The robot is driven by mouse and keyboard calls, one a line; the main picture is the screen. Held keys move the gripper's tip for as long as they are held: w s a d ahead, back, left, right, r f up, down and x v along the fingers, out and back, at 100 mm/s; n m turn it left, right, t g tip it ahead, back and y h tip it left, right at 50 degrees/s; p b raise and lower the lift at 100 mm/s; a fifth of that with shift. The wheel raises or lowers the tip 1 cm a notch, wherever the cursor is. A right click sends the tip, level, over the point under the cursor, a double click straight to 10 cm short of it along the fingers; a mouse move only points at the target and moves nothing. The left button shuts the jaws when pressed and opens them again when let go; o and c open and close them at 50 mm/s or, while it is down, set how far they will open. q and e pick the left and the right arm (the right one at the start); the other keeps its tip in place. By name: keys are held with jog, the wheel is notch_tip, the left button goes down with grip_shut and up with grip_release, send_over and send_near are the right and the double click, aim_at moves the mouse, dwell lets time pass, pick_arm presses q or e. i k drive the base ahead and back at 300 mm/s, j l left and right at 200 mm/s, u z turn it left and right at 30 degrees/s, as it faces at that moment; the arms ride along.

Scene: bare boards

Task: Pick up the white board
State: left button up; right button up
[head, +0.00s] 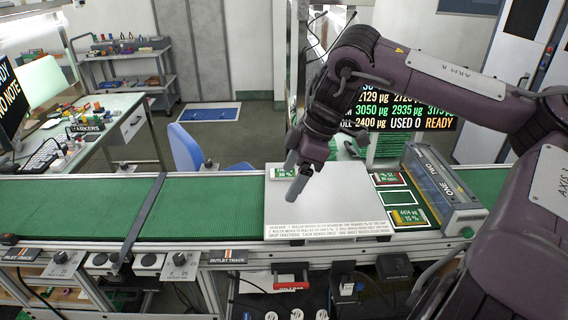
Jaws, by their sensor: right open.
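My right gripper (295,176) reaches in from the right and points down over the left part of a large white panel (345,212) on the green track. Its fingers are apart, with nothing seen between them. A small pale board with a green readout (281,172) lies at the panel's back left corner, just beside the fingers. Part of it is hidden behind the gripper, and I cannot tell whether they touch. My left gripper is not in view.
Two small boards with readouts, one at the back (397,179) and one in front (409,217), lie in white outlines right of the panel. A grey roller unit (445,190) stands beside them. The green track (205,207) at left is clear. A blue chair (190,148) stands behind.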

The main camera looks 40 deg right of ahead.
aim_at(275, 173)
jog(key=i+l, duration=0.55)
jog(key=l, duration=0.15)
jog(key=i+l, duration=0.5)
jog(key=l, duration=0.15)
